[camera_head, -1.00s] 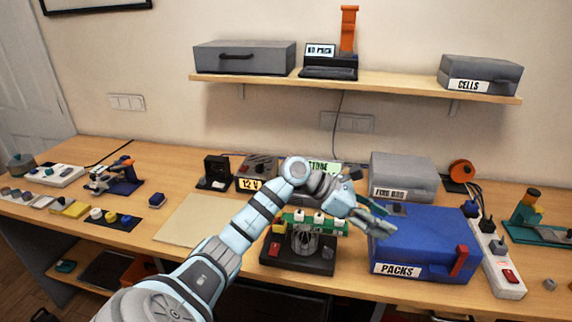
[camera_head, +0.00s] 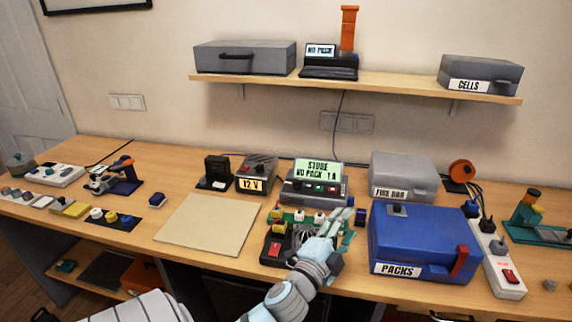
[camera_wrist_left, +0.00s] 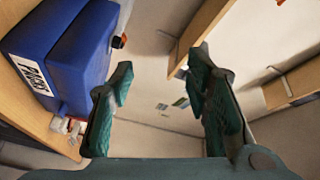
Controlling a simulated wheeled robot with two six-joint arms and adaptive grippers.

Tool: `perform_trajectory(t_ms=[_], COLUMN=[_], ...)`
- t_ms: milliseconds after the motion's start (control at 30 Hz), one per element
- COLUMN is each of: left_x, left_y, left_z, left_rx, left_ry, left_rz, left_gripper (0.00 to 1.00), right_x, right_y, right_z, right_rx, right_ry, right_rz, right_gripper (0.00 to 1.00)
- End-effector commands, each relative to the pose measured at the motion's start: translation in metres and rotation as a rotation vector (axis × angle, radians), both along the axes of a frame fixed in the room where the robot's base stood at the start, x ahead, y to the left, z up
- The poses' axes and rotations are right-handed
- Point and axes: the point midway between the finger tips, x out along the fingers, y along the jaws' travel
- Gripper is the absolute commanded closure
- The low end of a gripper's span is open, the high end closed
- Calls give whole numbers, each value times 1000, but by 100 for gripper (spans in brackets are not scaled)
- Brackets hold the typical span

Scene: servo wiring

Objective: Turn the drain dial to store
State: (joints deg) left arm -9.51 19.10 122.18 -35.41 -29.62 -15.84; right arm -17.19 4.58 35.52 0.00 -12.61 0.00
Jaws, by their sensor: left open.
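My left gripper (camera_head: 343,226) is open and empty, with its fingers over the right part of a green board (camera_head: 287,215) with white knobs. Its open fingers also show in the left wrist view (camera_wrist_left: 160,78). In front of the board is a black unit (camera_head: 272,250) with a red switch; my gripper and wrist cover its right part. Behind stands a grey unit (camera_head: 290,189) whose lit screen (camera_head: 318,170) reads "STORE" and "NO PACK 1A", with small coloured buttons below. I cannot make out which part is the drain dial. My right gripper is not in view.
The blue PACKS box (camera_head: 420,240), also in the left wrist view (camera_wrist_left: 75,55), stands close right of my gripper. The grey fuse box (camera_head: 404,172) is behind it. A 12 V unit (camera_head: 257,172) stands left of the screen. A bare beige mat (camera_head: 208,224) leaves room at left.

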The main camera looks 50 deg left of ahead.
Motion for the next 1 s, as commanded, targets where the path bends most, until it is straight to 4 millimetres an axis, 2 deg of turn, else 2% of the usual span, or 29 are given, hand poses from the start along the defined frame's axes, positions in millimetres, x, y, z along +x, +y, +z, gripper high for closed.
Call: perform_trajectory(t_ms=[367, 700, 1000], left_x=[-58, -120, -168], left_y=[4, -15, -34], left_z=[-94, -172, -245], left_rx=[-398, -662, -814], left_ry=[295, 563, 776], left_rz=[167, 300, 398], left_gripper=[56, 56, 56], right_x=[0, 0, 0], right_y=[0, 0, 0], right_z=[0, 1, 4], right_rx=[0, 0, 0], right_ry=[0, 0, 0], right_rz=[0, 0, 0], right_gripper=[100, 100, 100])
